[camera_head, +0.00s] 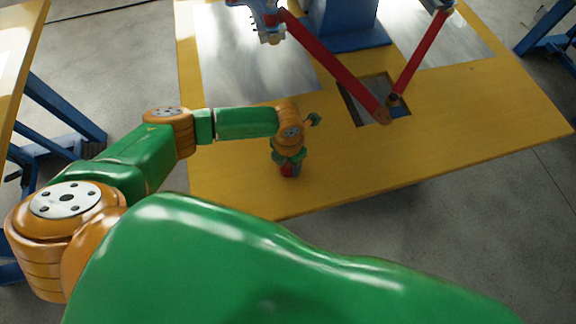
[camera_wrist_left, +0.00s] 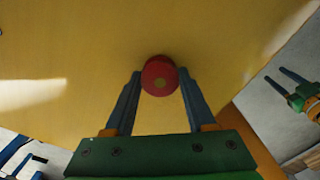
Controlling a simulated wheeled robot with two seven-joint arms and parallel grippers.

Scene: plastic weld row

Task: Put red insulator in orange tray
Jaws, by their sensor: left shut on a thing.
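Whether the insulator touches the table I cannot tell. My right gripper (camera_wrist_left: 288,84) shows at the right of the left wrist view, its two fingers apart and empty. I cannot make out an orange tray in either view.
A red-armed mechanism (camera_head: 335,68) reaches over a dark square recess (camera_head: 371,102) in the table. Grey metal sheets (camera_head: 235,60) lie on the far part. A blue base (camera_head: 345,28) stands at the back. The table right of the gripper is clear.

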